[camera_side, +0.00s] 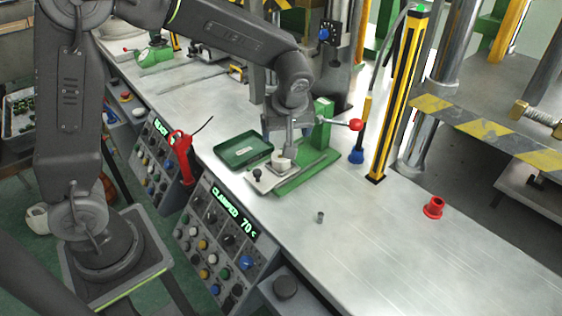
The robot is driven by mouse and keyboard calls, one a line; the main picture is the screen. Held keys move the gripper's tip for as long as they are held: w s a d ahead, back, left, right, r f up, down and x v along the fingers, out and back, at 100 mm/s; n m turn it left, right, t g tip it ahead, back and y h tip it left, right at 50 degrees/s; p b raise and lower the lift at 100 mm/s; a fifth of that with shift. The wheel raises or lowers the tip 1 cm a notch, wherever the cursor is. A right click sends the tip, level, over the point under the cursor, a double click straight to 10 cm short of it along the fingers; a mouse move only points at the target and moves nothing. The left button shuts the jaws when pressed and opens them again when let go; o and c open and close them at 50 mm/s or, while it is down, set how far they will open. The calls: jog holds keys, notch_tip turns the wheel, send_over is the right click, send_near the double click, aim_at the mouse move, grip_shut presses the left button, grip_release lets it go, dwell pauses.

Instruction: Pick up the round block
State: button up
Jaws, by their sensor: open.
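A pale, low round block (283,163) sits on a flat metal plate of the green clamp fixture (306,174) on the bench. My gripper (288,148) points down directly over this block, with its tips at or just above its top. The jaws are open, but the fingers are small here and partly hide the block; I cannot tell whether they touch it. A small grey cylinder (320,217) stands alone on the bench, nearer the front edge.
A green tray (231,161) lies left of the fixture. A lever with a red ball (355,125) sticks out to its right. A yellow-black post (397,95) and a red flanged part (433,208) stand further right. The bench front right is mostly clear. A panel display (233,212) reads "CLAMPED 70 C".

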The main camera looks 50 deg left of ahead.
aim_at(281, 162)
jog(key=x, duration=1.2)
jog(key=shift+f, duration=0.3)
jog(key=c, duration=1.1)
jog(key=shift+r, duration=0.1)
